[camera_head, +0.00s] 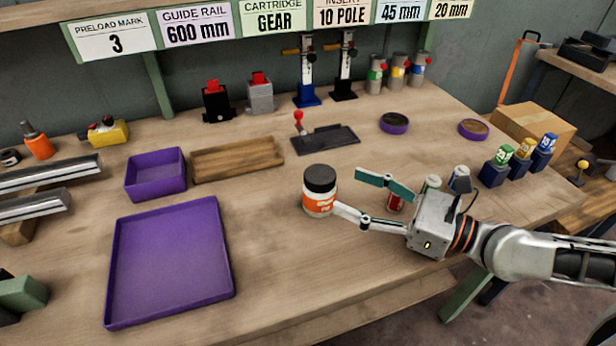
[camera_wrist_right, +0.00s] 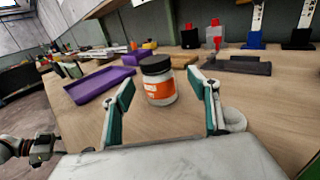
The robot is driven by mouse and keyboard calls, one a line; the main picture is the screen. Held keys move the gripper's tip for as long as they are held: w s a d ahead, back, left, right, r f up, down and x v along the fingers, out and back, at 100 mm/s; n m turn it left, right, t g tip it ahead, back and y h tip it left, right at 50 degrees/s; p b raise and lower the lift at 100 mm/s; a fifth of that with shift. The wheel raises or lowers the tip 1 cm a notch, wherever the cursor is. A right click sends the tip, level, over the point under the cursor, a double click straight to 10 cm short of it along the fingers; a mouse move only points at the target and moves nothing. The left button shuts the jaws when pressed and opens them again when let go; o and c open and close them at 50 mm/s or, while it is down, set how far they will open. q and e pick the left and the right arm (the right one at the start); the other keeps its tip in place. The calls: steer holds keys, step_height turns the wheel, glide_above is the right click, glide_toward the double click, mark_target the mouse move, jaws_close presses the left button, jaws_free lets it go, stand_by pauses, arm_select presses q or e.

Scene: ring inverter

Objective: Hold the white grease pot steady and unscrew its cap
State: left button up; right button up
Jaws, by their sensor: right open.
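The white grease pot (camera_head: 318,204) stands upright on the workbench, with an orange label and a black screw cap (camera_head: 320,178) on top. In the right wrist view the pot (camera_wrist_right: 160,97) shows ahead, framed between the two fingers. My right gripper (camera_head: 347,191) is open and empty, to the right of the pot at about its height. Its nearer fingertip appears close to the pot's side; I cannot tell if it touches. A dark and pale arm part, seemingly my left arm, shows at the lower left of the right wrist view; its finger state is unclear.
A large purple tray (camera_head: 170,300) and a smaller purple bin (camera_head: 155,190) lie left of the pot. Small canisters (camera_head: 432,183) stand near the right gripper. Bench in front of the pot is clear.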

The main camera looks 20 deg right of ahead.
mark_target(321, 176)
steer(key=shift+w+r, duration=0.25)
steer(key=shift+w, duration=0.05)
steer(key=shift+w+a+r+p, duration=0.3)
steer(key=shift+a+p, duration=0.1)
steer(key=shift+p, duration=0.4)
steer(key=shift+w+a+f+p, duration=0.3)
steer(key=shift+a+f+p, duration=0.05)
steer(key=shift+a, duration=0.15)
steer(key=shift+w+a+r, duration=0.15)
steer(key=p+x, duration=0.4)
steer(key=shift+a+r, duration=0.15)
steer(key=shift+a, duration=0.2)
steer(key=shift+w+a, duration=0.1)
arm_select(q)
steer(key=shift+s+a+r, duration=0.15)
steer(key=shift+a+r, duration=0.1)
steer(key=shift+r, duration=0.35)
steer(key=shift+s+a+r, duration=0.1)
steer(key=shift+a+r, duration=0.1)
steer(key=shift+r, duration=0.35)
arm_select(e)
steer(key=shift+f, duration=0.25)
arm_select(q)
steer(key=shift+s+f, duration=0.1)
arm_select(e)
steer(key=c, duration=1.3)
